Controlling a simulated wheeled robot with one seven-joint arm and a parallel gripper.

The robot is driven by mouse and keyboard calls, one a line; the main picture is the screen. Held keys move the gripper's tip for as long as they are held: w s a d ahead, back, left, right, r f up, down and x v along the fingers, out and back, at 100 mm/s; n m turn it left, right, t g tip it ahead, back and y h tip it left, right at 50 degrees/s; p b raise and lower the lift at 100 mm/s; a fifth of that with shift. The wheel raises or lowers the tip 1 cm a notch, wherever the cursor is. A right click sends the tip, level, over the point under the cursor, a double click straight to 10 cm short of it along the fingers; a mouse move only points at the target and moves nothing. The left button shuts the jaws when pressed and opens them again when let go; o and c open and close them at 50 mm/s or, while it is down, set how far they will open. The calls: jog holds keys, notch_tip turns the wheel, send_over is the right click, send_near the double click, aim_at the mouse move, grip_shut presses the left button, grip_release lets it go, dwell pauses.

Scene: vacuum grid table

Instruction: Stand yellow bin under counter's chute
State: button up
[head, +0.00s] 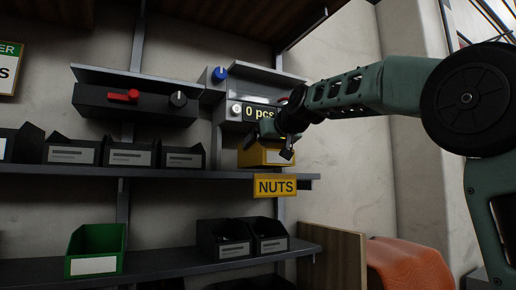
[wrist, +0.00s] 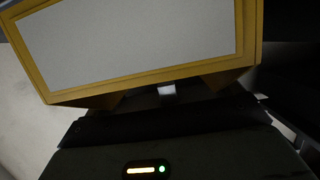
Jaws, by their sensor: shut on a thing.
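The yellow bin (head: 254,158) is at the right end of the upper shelf, below the grey counter (head: 259,113), whose display reads "0 pcs". It looks upright, just above the shelf edge; I cannot tell whether it rests on the shelf. My gripper (head: 279,142) is at the bin's right front and hides part of it. In the wrist view the yellow bin (wrist: 250,50) fills the top, its pale label facing the camera, and my gripper is shut on it. The chute's outlet is hidden behind my gripper and the counter's body.
A yellow NUTS sign (head: 275,186) hangs on the upper shelf edge (head: 180,172). Several black bins (head: 130,155) stand to the left. A green bin (head: 95,250) and two black bins stand on the lower shelf.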

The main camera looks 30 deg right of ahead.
jog(key=w+p, duration=0.1)
jog(key=w, duration=0.3)
jog(key=shift+w+r, duration=0.1)
jog(key=shift+w, duration=0.15)
jog(key=shift+s+f, duration=0.15)
jog(key=shift+f, duration=0.7)
jog(key=shift+c, duration=0.5)
jog(key=shift+f, duration=0.1)
jog(key=o, duration=0.8)
jog(key=shift+o, duration=0.2)
jog(key=shift+r, duration=0.2)
jog(key=b+v, duration=0.2)
jog(key=v, duration=1)
